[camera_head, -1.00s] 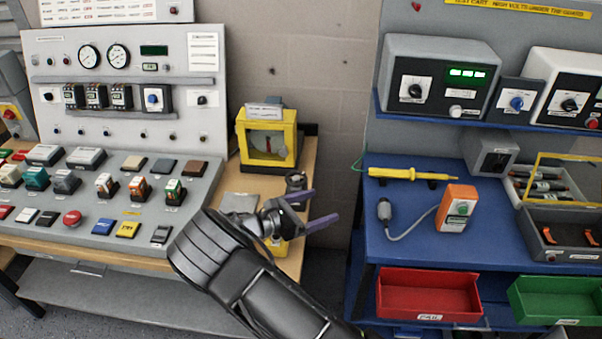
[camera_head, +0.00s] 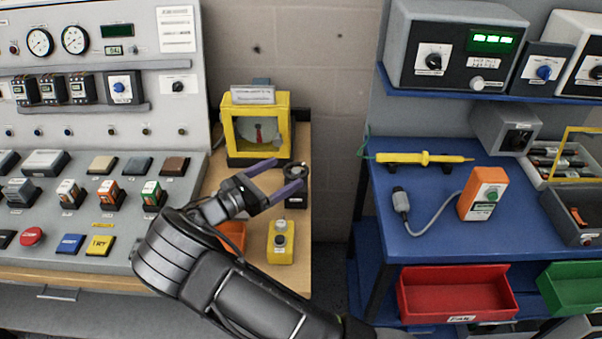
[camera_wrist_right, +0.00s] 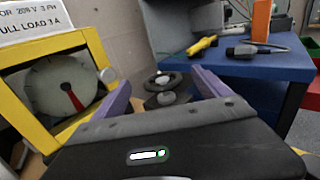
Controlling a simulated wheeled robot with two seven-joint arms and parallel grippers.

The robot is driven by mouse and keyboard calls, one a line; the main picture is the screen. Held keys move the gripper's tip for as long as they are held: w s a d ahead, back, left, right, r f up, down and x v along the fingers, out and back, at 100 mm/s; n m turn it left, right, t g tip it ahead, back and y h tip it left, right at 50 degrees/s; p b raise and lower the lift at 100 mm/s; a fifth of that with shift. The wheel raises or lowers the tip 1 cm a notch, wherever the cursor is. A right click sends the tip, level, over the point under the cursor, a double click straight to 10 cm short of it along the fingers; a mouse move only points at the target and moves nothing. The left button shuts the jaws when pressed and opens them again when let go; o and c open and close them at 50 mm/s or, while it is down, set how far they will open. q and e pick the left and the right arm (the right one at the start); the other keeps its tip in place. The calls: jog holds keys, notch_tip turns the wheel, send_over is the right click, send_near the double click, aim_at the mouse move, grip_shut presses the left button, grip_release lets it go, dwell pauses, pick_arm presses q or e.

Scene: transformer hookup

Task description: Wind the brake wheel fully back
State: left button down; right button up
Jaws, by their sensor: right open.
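The brake wheel (camera_head: 296,170) is a small dark handwheel on a dark base at the right edge of the wooden bench. In the right wrist view the wheel (camera_wrist_right: 168,82) shows with a light knob, between my two purple fingers. My right gripper (camera_head: 290,173) is open and empty, its fingers pointing toward the wheel. I cannot tell whether the fingers touch it. A yellow-framed box (camera_head: 257,125) behind the wheel holds a dial with a red pointer; the dial (camera_wrist_right: 60,87) also shows in the right wrist view. My left gripper is out of view.
A yellow button box (camera_head: 281,242) and an orange item (camera_head: 232,236) sit in front of the wheel near my arm. A grey control console (camera_head: 110,215) stands left. A gap separates the wooden bench from the blue cart (camera_head: 430,232).

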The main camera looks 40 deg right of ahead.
aim_at(303, 165)
jog(key=shift+f, duration=0.6)
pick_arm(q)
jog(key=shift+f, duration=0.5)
pick_arm(e)
jog(key=shift+r, duration=0.1)
jog(key=shift+d, duration=0.1)
jog(key=shift+d, duration=0.6)
jog(key=d, duration=0.2)
jog(key=d+p, duration=0.1)
jog(key=d, duration=0.3)
jog(key=shift+w+d+p, duration=0.25)
jog(key=shift+p, duration=0.1)
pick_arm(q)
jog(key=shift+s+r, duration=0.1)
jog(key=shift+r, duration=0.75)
pick_arm(e)
jog(key=shift+c, duration=0.6)
